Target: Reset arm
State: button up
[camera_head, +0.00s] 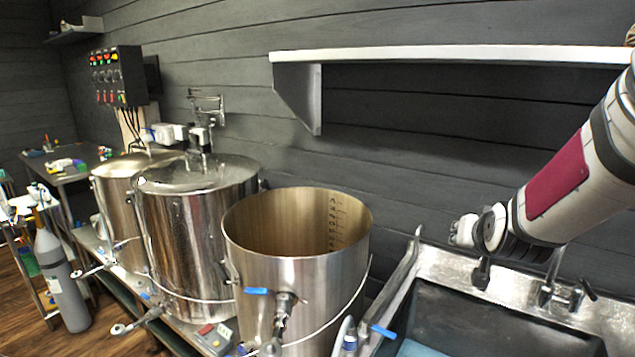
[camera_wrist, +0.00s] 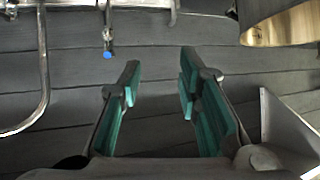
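My arm (camera_head: 570,160) reaches in from the right edge in the head view, its end above the sink and in front of the wall. In the wrist view my gripper (camera_wrist: 160,78) is open, with its two green-padded fingers apart. Nothing is between the fingers; only the dark plank wall shows behind them. In the head view the fingers cannot be made out clearly.
An open steel kettle (camera_head: 250,285) stands left of my arm, with lidded kettles beyond it. A white shelf (camera_head: 440,55) runs along the wall above. Below my arm is a sink (camera_head: 470,325) with a faucet (camera_head: 560,295). A grey cylinder (camera_head: 62,275) stands at far left.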

jog(key=s+a+r+n+g+y, duration=0.1)
jog(key=s+a+g, duration=0.1)
jog(key=s, duration=0.8)
jog(key=s+a+r+n+g+y, duration=0.1)
jog(key=s+a, duration=0.4)
jog(key=s, duration=0.5)
jog(key=s+a+r+n+g+y, duration=0.1)
jog(key=s+a, duration=0.3)
jog(key=s, duration=0.6)
jog(key=shift+a+r+n+g, duration=0.15)
jog(key=shift+r+n+g, duration=0.45)
jog(key=shift+r+g, duration=0.25)
